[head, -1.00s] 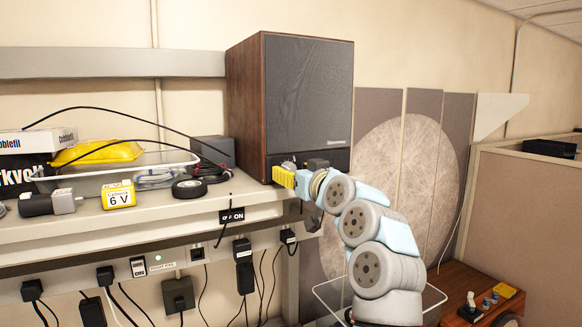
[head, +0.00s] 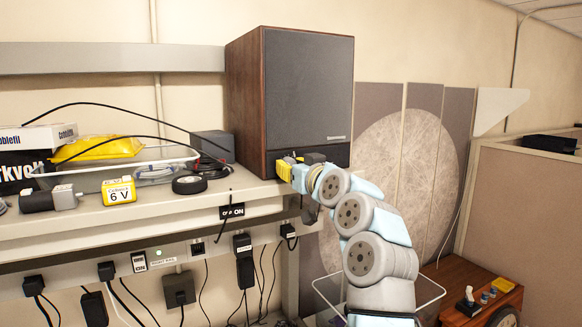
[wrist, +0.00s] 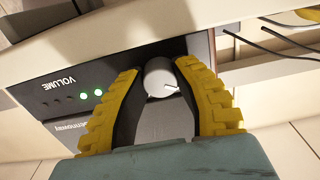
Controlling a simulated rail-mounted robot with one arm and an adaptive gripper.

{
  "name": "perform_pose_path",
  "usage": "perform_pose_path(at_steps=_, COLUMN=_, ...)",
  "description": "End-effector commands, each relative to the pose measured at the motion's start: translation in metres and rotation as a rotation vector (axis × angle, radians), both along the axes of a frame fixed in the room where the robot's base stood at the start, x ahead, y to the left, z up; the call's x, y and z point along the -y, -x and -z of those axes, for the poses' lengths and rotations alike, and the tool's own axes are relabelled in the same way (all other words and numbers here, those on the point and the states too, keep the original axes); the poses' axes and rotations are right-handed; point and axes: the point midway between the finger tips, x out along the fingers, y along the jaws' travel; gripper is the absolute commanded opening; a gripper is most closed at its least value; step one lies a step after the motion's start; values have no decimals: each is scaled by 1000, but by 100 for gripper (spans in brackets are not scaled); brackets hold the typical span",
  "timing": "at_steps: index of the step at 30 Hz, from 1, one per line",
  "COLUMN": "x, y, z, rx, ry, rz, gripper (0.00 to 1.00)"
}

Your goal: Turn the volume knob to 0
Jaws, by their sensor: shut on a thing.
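The volume knob (wrist: 160,80) is a round, pale grey knob with a dark pointer mark, on the dark front panel of the speaker. In the wrist view it sits between the yellow ribbed fingertips of my gripper (wrist: 161,68), which is shut on it. The pointer mark is at the knob's right side. The word VOLUME (wrist: 59,83) and a row of small lights stand to the left; two are lit green (wrist: 91,94), the others look dark. In the head view my gripper (head: 286,168) is at the speaker's lower front and hides the knob.
The tall wooden speaker (head: 308,85) stands at the right end of the shelf (head: 150,212). A clear tray, a black wheel (head: 188,185) and a yellow 6 V battery (head: 118,190) lie to the left. Cables and plugs hang below the shelf edge.

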Motion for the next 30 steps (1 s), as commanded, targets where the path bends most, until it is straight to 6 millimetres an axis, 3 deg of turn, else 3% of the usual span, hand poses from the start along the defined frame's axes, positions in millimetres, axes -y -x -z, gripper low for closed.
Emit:
perform_pose_path(at_steps=11, x=0, y=0, z=3, rx=35, ry=71, rz=-1, gripper=0)
perform_pose_path(at_steps=30, x=1, y=-1, z=2, rx=229, ry=451, rz=0, gripper=0)
